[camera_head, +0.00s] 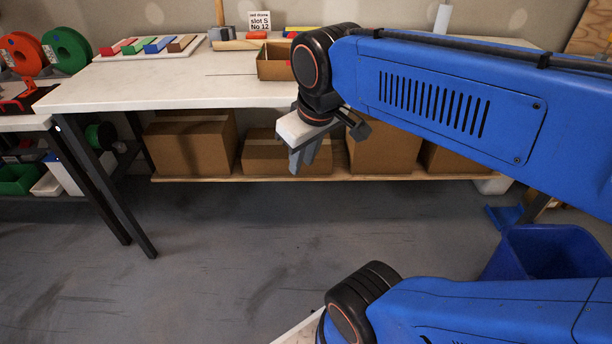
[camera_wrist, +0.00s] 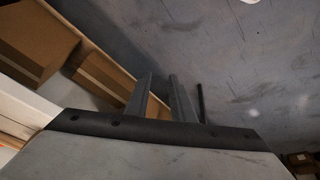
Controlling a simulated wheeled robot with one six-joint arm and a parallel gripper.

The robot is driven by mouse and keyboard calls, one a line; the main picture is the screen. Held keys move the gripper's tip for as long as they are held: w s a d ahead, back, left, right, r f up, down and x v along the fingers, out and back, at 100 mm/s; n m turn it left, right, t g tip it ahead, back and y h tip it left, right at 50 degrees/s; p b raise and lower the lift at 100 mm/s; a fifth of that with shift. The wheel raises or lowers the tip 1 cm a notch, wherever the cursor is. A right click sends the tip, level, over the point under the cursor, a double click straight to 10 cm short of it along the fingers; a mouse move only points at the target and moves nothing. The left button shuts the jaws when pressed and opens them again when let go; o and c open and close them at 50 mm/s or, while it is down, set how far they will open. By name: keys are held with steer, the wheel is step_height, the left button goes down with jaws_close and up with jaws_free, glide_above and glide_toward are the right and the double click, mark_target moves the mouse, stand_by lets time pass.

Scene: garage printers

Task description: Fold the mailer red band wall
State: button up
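A small open-topped brown cardboard box (camera_head: 273,68), which looks like the mailer, stands on the white worktop. My arm hides its right side. I cannot make out a red band on its walls. My gripper (camera_head: 304,156) hangs in front of the worktop edge, below and to the right of the box and apart from it, pointing down. In the wrist view its two grey fingers (camera_wrist: 160,98) show a narrow gap with nothing between them, and the floor and lower shelf lie beyond.
The white worktop (camera_head: 170,88) is mostly clear to the left of the box. A tray of coloured blocks (camera_head: 150,46) and a slot sign (camera_head: 259,21) stand at the back. Large cartons (camera_head: 192,146) fill the shelf below. A blue bin (camera_head: 545,255) stands at right.

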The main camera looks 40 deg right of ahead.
steer(key=f, duration=0.1)
steer(key=s+f, duration=0.1)
steer(key=s+f+m, duration=0.1)
steer(key=shift+s+a+f, duration=0.1)
steer(key=shift+a, duration=0.2)
stand_by(0.3)
step_height(320, 180, up, 28)
steer(key=n+g+h, duration=0.4)
steer(key=n+g, duration=0.1)
steer(key=n, duration=0.5)
glide_above(296, 62)
steer(key=w+a, duration=0.2)
steer(key=a, duration=0.5)
steer(key=x, duration=1.7)
steer(key=shift+s+d, duration=0.2)
steer(key=shift+d, duration=0.2)
steer(key=shift+c, duration=0.4)
jaws_close()
